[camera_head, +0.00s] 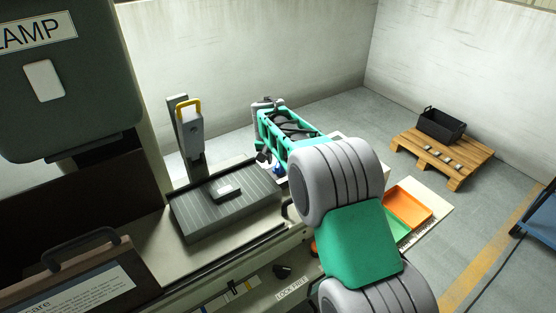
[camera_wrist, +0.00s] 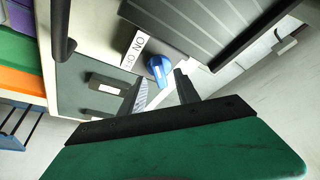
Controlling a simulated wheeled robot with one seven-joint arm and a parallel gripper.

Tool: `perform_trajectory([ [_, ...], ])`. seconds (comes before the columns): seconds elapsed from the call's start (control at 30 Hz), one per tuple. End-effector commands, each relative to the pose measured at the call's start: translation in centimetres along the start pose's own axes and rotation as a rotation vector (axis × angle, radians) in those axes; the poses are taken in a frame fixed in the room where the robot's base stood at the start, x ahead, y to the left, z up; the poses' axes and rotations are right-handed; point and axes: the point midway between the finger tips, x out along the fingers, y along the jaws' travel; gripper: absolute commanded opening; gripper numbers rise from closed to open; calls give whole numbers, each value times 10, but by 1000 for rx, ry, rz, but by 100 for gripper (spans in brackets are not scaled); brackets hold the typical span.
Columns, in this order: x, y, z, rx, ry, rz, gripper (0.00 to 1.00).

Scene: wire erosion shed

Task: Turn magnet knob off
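A blue knob (camera_wrist: 158,66) shows in the wrist view next to a white label (camera_wrist: 134,50) with black lettering, of which "ON" or "NO" is legible. My gripper (camera_wrist: 161,76) is open, with one finger on each side of the knob in the picture. I cannot tell whether either finger touches it. In the head view a small blue part of the knob (camera_head: 278,168) shows by my gripper (camera_head: 268,160), mostly hidden by the arm. The grey ribbed magnet plate (camera_head: 196,228) lies just left of it, with a dark block (camera_head: 225,190) on top.
A grey post with a yellow handle (camera_head: 188,106) stands behind the plate. An orange tray (camera_head: 408,206) lies right of my arm. A pallet (camera_head: 466,161) with a black bin (camera_head: 441,125) is on the floor at the back right. A dark handle (camera_wrist: 62,28) is near the knob's panel.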

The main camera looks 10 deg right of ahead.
Motion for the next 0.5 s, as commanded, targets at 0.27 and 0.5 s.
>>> perform_trajectory([
  [0.27, 18, -1, 0, -1, 1, -2, 38],
  [0.5, 18, 0, 0, -1, 1, -2, 29],
])
